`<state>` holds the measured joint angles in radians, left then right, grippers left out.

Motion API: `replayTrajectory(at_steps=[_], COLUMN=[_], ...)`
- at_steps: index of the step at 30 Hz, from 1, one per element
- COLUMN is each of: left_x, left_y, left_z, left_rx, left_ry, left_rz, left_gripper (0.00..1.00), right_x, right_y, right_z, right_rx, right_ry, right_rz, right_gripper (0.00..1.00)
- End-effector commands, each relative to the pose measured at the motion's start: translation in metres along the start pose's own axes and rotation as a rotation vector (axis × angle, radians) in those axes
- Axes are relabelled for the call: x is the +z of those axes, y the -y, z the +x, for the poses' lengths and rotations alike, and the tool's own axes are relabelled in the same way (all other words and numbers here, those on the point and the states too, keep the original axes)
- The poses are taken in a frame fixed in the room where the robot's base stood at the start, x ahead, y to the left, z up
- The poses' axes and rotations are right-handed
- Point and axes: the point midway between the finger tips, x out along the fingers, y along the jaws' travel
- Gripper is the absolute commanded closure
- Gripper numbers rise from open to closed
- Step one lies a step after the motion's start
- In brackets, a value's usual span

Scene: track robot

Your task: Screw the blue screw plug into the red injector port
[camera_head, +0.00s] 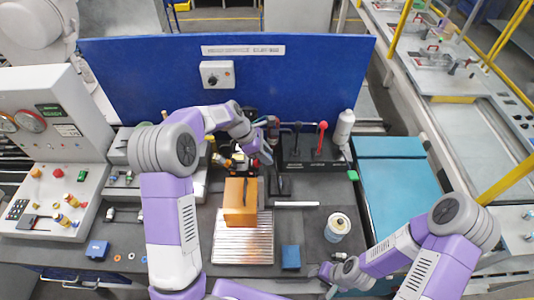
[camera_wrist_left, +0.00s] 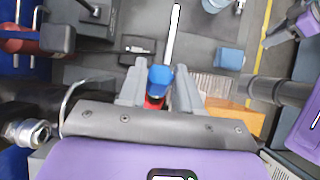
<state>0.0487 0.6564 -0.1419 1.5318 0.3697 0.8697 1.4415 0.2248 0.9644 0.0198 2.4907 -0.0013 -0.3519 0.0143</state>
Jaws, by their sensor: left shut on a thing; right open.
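The blue screw plug (camera_wrist_left: 160,78) is between the fingers of my left gripper (camera_wrist_left: 159,88) in the left wrist view. A red part (camera_wrist_left: 153,103), which looks like the injector port, shows directly against the plug. I cannot tell how deep the plug sits in it. In the head view my left gripper (camera_head: 262,152) is behind the orange block, near the dark fixture, and the plug is too small to make out there. My right gripper (camera_head: 326,273) is low at the front right, away from the port, open and small in view.
An orange block (camera_head: 240,200) stands on a ribbed metal plate (camera_head: 243,243). A blue block (camera_head: 291,257), a can (camera_head: 337,227) and a pale rod (camera_head: 297,204) are to its right. A red-knobbed lever (camera_head: 322,127) stands behind. A blue panel (camera_head: 140,80) closes the back.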

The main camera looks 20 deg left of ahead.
Motion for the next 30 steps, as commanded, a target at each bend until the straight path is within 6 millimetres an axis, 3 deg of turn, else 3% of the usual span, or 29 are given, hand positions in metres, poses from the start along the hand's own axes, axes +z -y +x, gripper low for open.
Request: replayTrajectory(at_steps=[20,21,26,30], left_x=[-0.017,-0.017,-0.016,-0.016], left_y=[0.000,0.000,0.000,0.000], left_z=[0.004,0.004,0.004,0.004], left_rx=[0.001,0.001,0.001,0.001], left_ry=[0.000,0.000,0.000,0.000], left_rz=[-0.001,-0.001,-0.001,-0.001], left_gripper=[0.97,0.61,0.37,0.37], right_x=[0.000,0.000,0.000,0.000], right_y=[-0.003,-0.002,-0.002,-0.002], right_z=[0.007,0.006,0.006,0.006], right_rx=[0.000,0.000,0.000,0.000], right_ry=[0.000,0.000,0.000,0.000], right_rz=[0.000,0.000,0.000,0.000], right_gripper=[0.57,0.57,0.57,0.57])
